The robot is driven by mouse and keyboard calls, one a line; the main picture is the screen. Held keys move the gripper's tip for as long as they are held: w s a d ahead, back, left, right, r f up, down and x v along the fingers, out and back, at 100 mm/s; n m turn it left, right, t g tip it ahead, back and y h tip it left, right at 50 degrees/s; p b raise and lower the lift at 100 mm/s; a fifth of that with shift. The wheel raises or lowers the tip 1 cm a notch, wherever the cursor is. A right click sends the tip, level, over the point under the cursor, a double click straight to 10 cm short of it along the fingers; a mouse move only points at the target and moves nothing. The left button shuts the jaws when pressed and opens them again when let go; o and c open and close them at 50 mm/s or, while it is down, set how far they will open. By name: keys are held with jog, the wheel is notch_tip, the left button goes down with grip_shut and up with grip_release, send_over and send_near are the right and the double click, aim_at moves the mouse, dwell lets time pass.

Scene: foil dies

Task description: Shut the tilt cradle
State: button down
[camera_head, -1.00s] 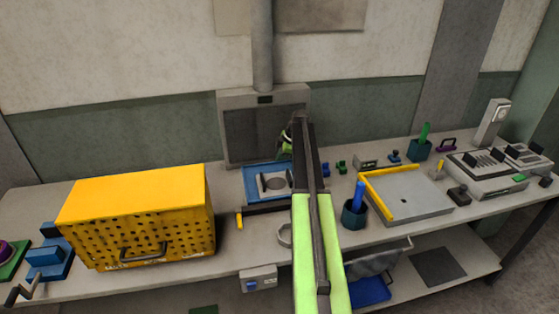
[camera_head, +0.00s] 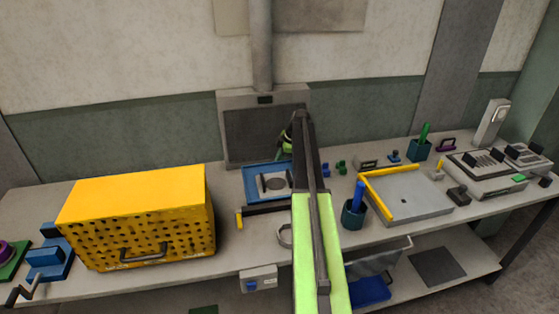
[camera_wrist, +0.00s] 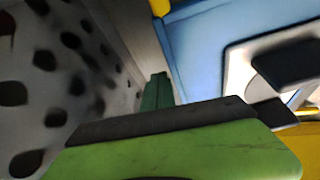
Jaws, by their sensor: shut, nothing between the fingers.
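I cannot tell for sure which fixture is the tilt cradle. The likeliest is a blue frame (camera_head: 250,188) with a light plate and a dark bar, lying on the bench at the foot of the grey back panel. The blue frame also shows in the wrist view (camera_wrist: 205,50), at upper right, with the light plate and dark bar on it. My gripper (camera_head: 286,143) is small and partly hidden by my arm, near the frame's far right side. In the wrist view my shut, empty gripper (camera_wrist: 165,118) fills the lower middle. Any contact is hidden.
A yellow perforated box (camera_head: 150,205) stands at left. A grey tray with yellow edges (camera_head: 425,200) and a dark cup with a blue stick (camera_head: 354,212) stand at right. A grey flap (camera_head: 385,257) leans below the bench edge above a blue bin (camera_head: 370,291).

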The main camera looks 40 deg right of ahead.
jog(key=p+v, duration=1.5)
jog(key=v, duration=0.2)
